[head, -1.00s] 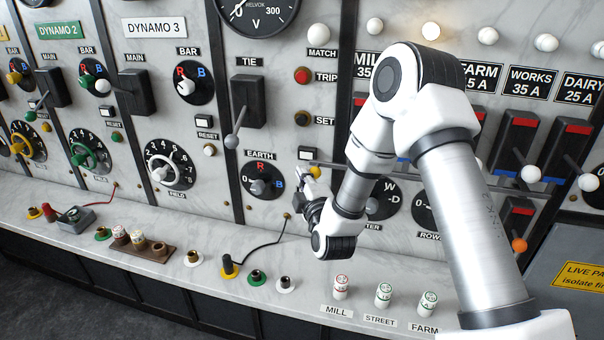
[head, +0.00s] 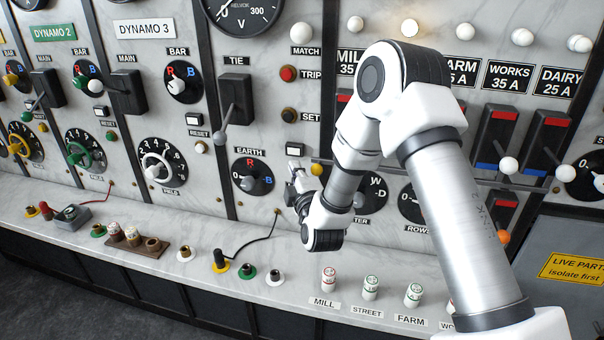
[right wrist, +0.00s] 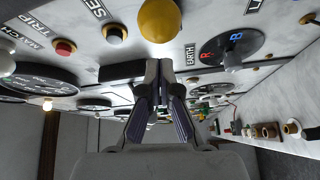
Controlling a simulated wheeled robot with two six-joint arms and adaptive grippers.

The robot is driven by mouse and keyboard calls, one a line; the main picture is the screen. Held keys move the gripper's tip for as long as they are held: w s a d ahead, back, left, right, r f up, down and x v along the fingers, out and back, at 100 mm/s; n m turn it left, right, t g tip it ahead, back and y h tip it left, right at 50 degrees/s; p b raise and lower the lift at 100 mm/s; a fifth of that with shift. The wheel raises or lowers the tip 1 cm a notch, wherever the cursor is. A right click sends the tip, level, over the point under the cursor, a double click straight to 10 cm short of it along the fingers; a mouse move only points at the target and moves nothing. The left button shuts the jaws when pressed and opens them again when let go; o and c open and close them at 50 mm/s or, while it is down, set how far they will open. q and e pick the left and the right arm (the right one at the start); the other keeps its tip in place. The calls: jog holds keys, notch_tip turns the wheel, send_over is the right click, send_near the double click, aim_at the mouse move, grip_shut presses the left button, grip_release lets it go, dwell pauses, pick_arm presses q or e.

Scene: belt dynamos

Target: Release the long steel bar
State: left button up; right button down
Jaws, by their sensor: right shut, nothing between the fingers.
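The long steel bar (head: 327,161) is a thin grey rod running across the panel to the right of the EARTH dial. My right arm hides much of its length. A yellow knob (head: 316,169) shows near its left end. In the right wrist view a yellow ball (right wrist: 160,18) is close, just beyond the fingertips. My right gripper (head: 294,170) is just left of the knob, in front of the panel. It also shows in the right wrist view (right wrist: 163,68), its fingers together and empty. Whether it touches the bar is unclear. My left gripper is out of view.
The EARTH dial (head: 252,176) and the TIE lever (head: 234,100) are left of my right gripper. Feeder switches with white knobs (head: 508,165) stand to the right.

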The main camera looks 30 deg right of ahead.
jog(key=w+a+b+v, duration=0.15)
jog(key=b+v, duration=0.35)
jog(key=v, duration=0.5)
jog(key=s+a+f+g+y+b, duration=0.1)
jog(key=s+a+f+g+y, duration=0.2)
jog(key=f, duration=0.8)
jog(key=s+a+f+g+b, duration=0.15)
jog(key=s+f, duration=0.25)
jog(key=f, duration=0.7)
jog(key=s+a+f+g+y, duration=0.15)
jog(key=s+f+g, duration=0.25)
jog(key=f, duration=0.7)
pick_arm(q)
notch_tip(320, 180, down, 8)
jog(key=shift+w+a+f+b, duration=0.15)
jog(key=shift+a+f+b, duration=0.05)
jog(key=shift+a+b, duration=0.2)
pick_arm(e)
jog(key=s+a+f+m+g+y, duration=0.1)
jog(key=s+f+m+g, duration=0.3)
jog(key=s, duration=0.5)
jog(key=s+a+f+m+g+y, duration=0.1)
jog(key=s+a+f+m+g, duration=0.2)
jog(key=s+f+m+g, duration=0.2)
jog(key=s+f+m, duration=0.1)
jog(key=s+m, duration=0.2)
jog(key=s, duration=0.1)
